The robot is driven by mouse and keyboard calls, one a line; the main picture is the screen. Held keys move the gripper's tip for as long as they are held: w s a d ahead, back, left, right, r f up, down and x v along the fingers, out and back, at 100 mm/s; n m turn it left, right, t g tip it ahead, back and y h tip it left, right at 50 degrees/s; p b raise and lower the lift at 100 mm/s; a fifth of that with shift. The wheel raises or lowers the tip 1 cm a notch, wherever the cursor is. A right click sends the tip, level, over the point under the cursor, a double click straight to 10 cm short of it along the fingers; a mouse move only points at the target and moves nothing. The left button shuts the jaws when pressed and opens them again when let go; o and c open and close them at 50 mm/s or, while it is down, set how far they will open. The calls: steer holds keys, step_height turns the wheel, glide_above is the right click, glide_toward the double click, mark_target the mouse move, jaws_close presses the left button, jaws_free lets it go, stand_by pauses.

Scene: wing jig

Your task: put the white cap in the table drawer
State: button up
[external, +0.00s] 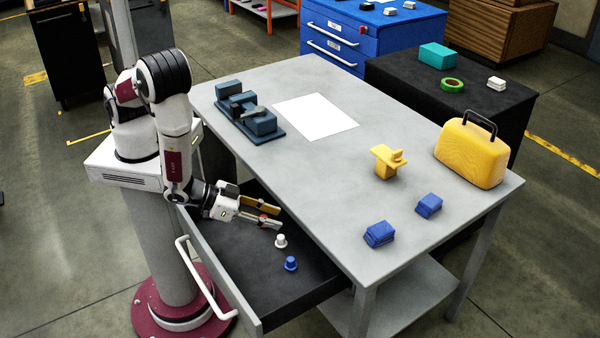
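The white cap (280,241) shows over the dark floor of the open table drawer (262,290), just below and beyond my fingertips. It looks upright and apart from the fingers; whether it rests on the drawer floor is hard to tell at this size. My gripper (279,216) reaches over the drawer from the left, and its two fingers are spread with nothing between them. The drawer is pulled out to the left from under the grey table (330,185), with its handle (205,290) on the front panel.
A blue cap (291,263) sits in the drawer near the white cap. The table holds a dark vise-like fixture (250,118), a white sheet (316,117), a yellow part (386,163), blue blocks (380,234) and a yellow case (470,153). The table's middle is clear.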

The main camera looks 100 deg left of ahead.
steer(key=shift+w+r, duration=0.1)
steer(key=shift+r, duration=0.05)
steer(key=w+d+r+g+h, duration=0.2)
steer(key=d+r+g+h, duration=0.15)
steer(key=r, duration=0.95)
steer(key=s+a+r+m+h, duration=0.25)
steer(key=s+r, duration=0.25)
steer(key=r, duration=0.5)
steer(key=s+a+r, duration=0.3)
steer(key=s+a, duration=0.1)
steer(key=s, duration=0.2)
steer(key=s+a+r+g+y, duration=0.1)
steer(key=s+a+r, duration=0.2)
steer(key=s, duration=0.3)
steer(key=s+a+r+m+g+y, duration=0.1)
steer(key=s+a+r, duration=0.2)
steer(key=s+a, duration=0.2)
steer(key=shift+s+a+r, duration=0.2)
steer(key=shift+s, duration=0.9)
steer(key=shift+g, duration=0.25)
